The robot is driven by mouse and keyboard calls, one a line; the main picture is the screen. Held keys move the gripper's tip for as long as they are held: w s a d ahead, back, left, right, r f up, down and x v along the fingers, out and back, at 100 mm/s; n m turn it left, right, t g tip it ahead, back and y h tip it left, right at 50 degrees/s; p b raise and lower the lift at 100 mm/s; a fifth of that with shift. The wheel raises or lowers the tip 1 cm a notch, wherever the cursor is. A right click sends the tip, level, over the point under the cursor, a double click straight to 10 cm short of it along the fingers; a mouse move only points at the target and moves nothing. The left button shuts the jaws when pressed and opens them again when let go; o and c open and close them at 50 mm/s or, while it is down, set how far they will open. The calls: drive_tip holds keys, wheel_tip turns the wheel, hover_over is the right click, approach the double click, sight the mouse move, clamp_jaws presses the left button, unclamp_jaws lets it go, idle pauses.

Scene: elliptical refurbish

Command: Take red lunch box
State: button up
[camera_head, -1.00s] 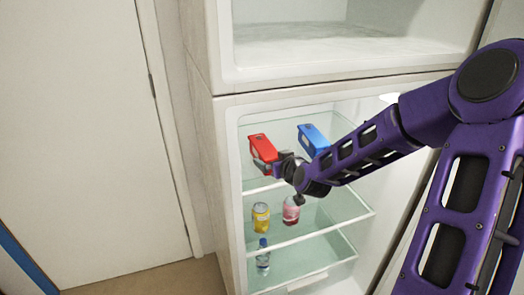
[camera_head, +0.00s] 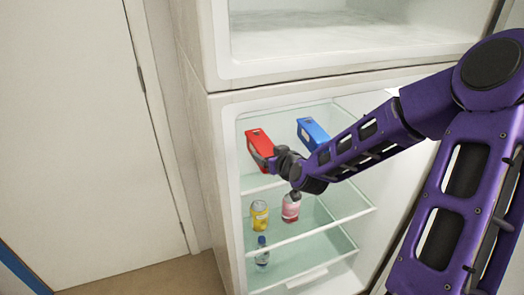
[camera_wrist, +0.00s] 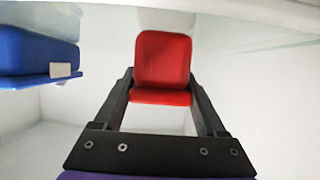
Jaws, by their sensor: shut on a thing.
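The red lunch box (camera_head: 259,142) is on the top glass shelf of the open fridge, at the left. In the wrist view the red lunch box (camera_wrist: 162,65) sits between the two dark fingers of my gripper (camera_wrist: 162,88), which are shut on its sides. In the head view my gripper (camera_head: 268,162) is at the near end of the box and hides part of it. I cannot tell whether the box is lifted off the shelf.
A blue box (camera_head: 312,133) stands to the right on the same shelf; it also shows in the wrist view (camera_wrist: 38,52). A yellow can (camera_head: 259,216) and a pink bottle (camera_head: 291,208) are on the shelf below. A small bottle (camera_head: 262,254) is lower.

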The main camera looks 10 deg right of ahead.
drive_tip(key=shift+w, duration=0.1)
clamp_jaws()
